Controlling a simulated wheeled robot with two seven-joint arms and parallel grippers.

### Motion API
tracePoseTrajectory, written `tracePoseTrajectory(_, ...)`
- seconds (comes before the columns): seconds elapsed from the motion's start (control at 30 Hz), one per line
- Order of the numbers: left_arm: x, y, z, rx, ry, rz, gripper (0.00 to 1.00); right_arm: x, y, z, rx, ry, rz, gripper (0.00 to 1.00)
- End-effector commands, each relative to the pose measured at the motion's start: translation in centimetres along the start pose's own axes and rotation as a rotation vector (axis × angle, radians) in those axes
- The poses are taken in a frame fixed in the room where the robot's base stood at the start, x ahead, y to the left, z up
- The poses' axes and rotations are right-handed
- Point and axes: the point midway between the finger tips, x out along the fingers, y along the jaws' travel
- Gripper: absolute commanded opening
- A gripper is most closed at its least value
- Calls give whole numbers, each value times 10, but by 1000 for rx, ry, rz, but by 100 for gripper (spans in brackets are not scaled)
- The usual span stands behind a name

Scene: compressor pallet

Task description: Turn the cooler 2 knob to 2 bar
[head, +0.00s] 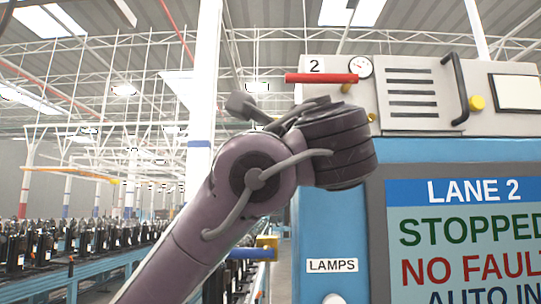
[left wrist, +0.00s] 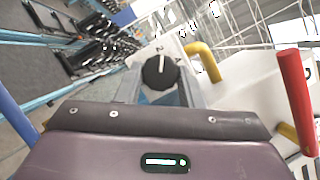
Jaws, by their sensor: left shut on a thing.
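The cooler 2 knob is black and round with a white pointer line, seen in the left wrist view (left wrist: 160,73). A printed 2 and other marks sit on the pale face beyond it, and the pointer aims roughly at the 2. My left gripper (left wrist: 164,90) has its grey fingers on either side of the knob and is shut on it. In the head view my left wrist covers the knob and fingers. My right gripper is not in view.
A red bar handle (head: 321,78) juts out just above my wrist; it also shows in the left wrist view (left wrist: 297,95). A yellow pipe (left wrist: 203,60) stands close to the knob. The lane 2 screen (head: 465,245) and a black handle (head: 456,88) are at right.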

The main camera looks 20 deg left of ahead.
Motion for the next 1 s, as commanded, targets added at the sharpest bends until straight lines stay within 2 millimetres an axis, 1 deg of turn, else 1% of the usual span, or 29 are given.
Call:
tracePoseTrajectory(0.27,0,0,0,-65,0,27,11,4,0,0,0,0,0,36)
tracePoseTrajectory(0.7,0,-1,0,-74,1,30,11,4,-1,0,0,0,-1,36)
tracePoseTrajectory(0.73,0,-1,0,-74,1,30,37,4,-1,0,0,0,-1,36)
tracePoseTrajectory(0.87,0,-1,0,-73,0,30,54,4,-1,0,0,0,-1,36)
tracePoseTrajectory(0.9,0,-1,0,-73,0,30,56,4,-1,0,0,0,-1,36)
tracePoseTrajectory(1.0,0,-1,0,-73,0,29,56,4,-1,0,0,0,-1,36)
